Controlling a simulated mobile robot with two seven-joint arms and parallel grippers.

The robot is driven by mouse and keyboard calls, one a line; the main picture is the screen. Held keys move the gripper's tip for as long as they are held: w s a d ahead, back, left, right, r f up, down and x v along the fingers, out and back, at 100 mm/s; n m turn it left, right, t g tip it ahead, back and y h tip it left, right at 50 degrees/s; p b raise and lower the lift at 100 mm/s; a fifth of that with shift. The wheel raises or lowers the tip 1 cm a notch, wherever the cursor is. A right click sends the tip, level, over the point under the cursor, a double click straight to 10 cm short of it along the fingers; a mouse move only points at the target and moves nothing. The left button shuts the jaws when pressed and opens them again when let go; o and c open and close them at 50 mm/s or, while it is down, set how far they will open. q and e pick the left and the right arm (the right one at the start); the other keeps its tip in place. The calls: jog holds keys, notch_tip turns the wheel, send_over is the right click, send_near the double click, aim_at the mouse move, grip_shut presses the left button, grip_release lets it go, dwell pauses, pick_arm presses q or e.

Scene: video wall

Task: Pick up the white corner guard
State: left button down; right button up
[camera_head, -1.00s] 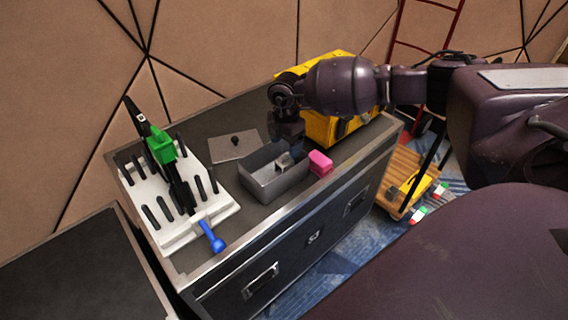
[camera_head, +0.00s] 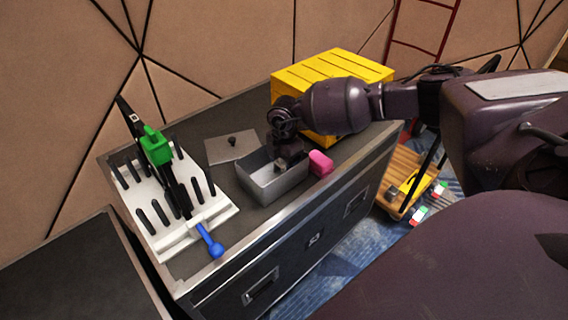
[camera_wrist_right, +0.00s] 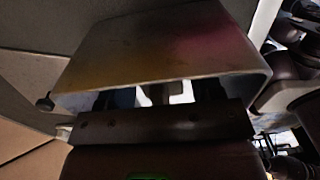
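My right gripper (camera_head: 287,163) reaches down into an open grey metal bin (camera_head: 268,190) on the dark case top. In the right wrist view, the two dark fingers of the gripper (camera_wrist_right: 165,96) stand apart, partly hidden by the bin's wall (camera_wrist_right: 160,50). A small whitish piece, perhaps the white corner guard (camera_wrist_right: 180,92), shows in the gap between them. I cannot make out its full shape, and no contact with the fingers is visible. In the head view the gripper and bin walls hide most of the bin's inside. My left gripper is not in view.
A pink block (camera_head: 320,163) stands right beside the bin. A grey lid with a knob (camera_head: 232,147) lies behind it. A white pegged rack (camera_head: 165,205) with a green-and-black tool and blue handle (camera_head: 210,242) is at left. A yellow box (camera_head: 335,70) stands behind my arm.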

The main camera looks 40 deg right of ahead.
jog(key=c, duration=0.7)
